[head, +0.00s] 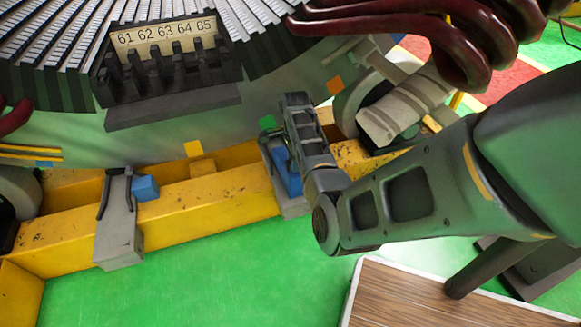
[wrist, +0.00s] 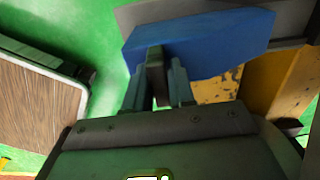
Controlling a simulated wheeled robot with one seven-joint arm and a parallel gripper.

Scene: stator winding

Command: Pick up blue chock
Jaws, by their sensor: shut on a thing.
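The blue chock (wrist: 200,42) fills the upper middle of the wrist view, against a grey bracket. A dark grey upright piece stands out from its near side. My gripper (wrist: 157,80) is shut on this piece, with one finger on each side. In the head view the chock (head: 287,178) is partly hidden behind my arm's end, beside the yellow beam. It still sits at the grey bracket; I cannot tell whether it is clear of it.
A second blue block (head: 145,188) sits by another grey bracket (head: 119,225) on the yellow beam (head: 215,205). The large stator (head: 180,115) stands behind. Dark red bent pipes (head: 440,35) hang at upper right. A wood-topped table (head: 430,298) is at lower right. Green floor lies clear in front.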

